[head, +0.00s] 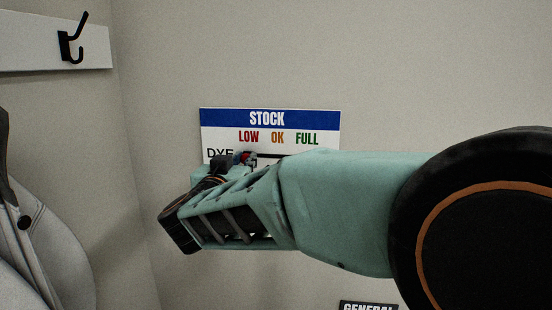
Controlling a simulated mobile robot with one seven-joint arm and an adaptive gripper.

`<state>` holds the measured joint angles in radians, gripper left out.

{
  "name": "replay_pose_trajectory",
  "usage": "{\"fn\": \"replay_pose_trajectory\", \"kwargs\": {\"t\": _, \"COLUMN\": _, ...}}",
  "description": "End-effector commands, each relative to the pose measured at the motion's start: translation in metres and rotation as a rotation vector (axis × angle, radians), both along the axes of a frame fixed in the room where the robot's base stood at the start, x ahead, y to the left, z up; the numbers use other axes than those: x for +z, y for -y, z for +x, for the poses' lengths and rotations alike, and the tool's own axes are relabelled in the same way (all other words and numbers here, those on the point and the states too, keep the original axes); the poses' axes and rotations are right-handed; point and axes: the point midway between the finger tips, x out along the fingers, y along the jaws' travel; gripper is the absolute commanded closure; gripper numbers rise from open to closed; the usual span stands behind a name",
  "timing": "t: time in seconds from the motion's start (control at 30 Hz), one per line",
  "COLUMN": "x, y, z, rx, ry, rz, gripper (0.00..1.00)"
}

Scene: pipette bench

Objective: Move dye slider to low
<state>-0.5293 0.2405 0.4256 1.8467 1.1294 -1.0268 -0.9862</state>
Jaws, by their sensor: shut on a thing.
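The stock board (222,137) is on the wall, with a blue STOCK header and columns LOW, OK and FULL. The DYE row label shows at its left, partly covered. The dye slider (247,157) is a small knob with red on it, in the DYE row under the word LOW, near that word's right part. My gripper (233,164) is at the board and shut on the dye slider. My fingers and arm cover the board's lower part, so the slider's lower side and any rows below are hidden.
A white rail with a black hook (72,40) is on the wall at upper left. A grey garment or bag (40,235) hangs at the left. A dark GENERAL sign (368,305) shows at the bottom edge. The wall above the board is clear.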

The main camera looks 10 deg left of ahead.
Motion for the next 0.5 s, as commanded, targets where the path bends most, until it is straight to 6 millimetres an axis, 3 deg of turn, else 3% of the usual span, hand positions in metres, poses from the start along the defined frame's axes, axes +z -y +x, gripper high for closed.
{"fn": "replay_pose_trajectory", "kwargs": {"t": 0.07, "x": 0.0024, "y": -0.0030, "z": -0.0011, "rx": 0.008, "ry": 0.004, "rz": 0.001, "gripper": 1.00}}
{"fn": "replay_pose_trajectory", "kwargs": {"t": 0.1, "x": 0.0025, "y": -0.0031, "z": -0.0012, "rx": 0.008, "ry": 0.004, "rz": 0.001, "gripper": 0.81}}
{"fn": "replay_pose_trajectory", "kwargs": {"t": 0.23, "x": 0.0022, "y": -0.0030, "z": -0.0013, "rx": 0.008, "ry": 0.003, "rz": 0.002, "gripper": 0.67}}
{"fn": "replay_pose_trajectory", "kwargs": {"t": 0.5, "x": 0.0013, "y": -0.0017, "z": -0.0010, "rx": 0.005, "ry": 0.002, "rz": 0.001, "gripper": 0.65}}
